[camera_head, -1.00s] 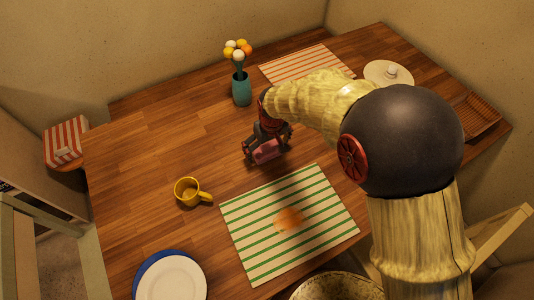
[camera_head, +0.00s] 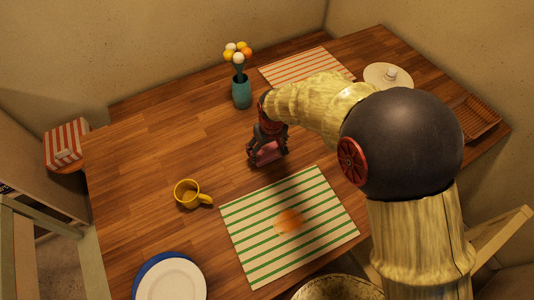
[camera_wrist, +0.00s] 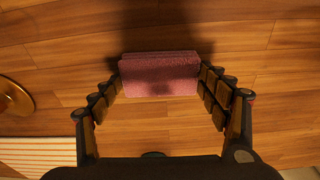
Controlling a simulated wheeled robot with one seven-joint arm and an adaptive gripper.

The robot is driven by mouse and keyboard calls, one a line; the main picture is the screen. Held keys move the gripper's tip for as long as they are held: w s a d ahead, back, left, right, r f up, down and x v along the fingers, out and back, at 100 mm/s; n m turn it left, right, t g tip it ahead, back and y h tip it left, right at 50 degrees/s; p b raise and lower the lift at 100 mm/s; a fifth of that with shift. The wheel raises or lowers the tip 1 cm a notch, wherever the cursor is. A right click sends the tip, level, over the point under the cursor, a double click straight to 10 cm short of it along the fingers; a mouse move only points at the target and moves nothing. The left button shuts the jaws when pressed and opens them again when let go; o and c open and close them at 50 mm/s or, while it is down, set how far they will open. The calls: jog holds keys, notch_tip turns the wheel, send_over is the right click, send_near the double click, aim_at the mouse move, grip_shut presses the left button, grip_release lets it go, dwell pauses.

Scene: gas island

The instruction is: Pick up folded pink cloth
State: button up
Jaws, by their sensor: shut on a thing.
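The folded pink cloth (camera_wrist: 160,74) is a small thick block in the wrist view, between the two fingers of my gripper (camera_wrist: 160,80). The fingertips press on its left and right ends. In the head view the cloth (camera_head: 267,153) shows between the fingers of my gripper (camera_head: 266,155), over the wooden table behind the green-striped mat. My arm hides part of the gripper from above. I cannot tell whether the cloth touches the table or is just above it.
A yellow mug (camera_head: 187,193) stands left, a teal flower vase (camera_head: 241,92) behind, and plates (camera_head: 170,280) at the front left. The table's left middle (camera_head: 150,140) is clear.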

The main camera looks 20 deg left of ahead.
aim_at(267, 152)
jog(key=shift+r, duration=0.15)
jog(key=shift+r, duration=0.25)
jog(key=r+p, duration=0.1)
jog(key=r, duration=0.2)
jog(key=shift+s+d+r+p, duration=0.15)
jog(key=shift+s+p, duration=0.05)
jog(key=shift+p, duration=0.15)
jog(key=shift+s+d+r+p, duration=0.8)
jog(key=shift+s+d+r, duration=0.65)
jog(key=shift+s, duration=0.35)
jog(key=shift+s+d+r+p, duration=0.8)
jog(key=shift+s+d+r, duration=0.6)
jog(key=shift+s, duration=0.4)
jog(key=shift+s+d+r+p, duration=0.8)
jog(key=shift+s+d+r, duration=0.4)
jog(key=shift+s+r, duration=0.5)
jog(key=shift+s+f, duration=0.1)
jog(key=o, duration=0.6)
jog(key=shift+c, duration=0.2)
jog(key=c, duration=0.4)
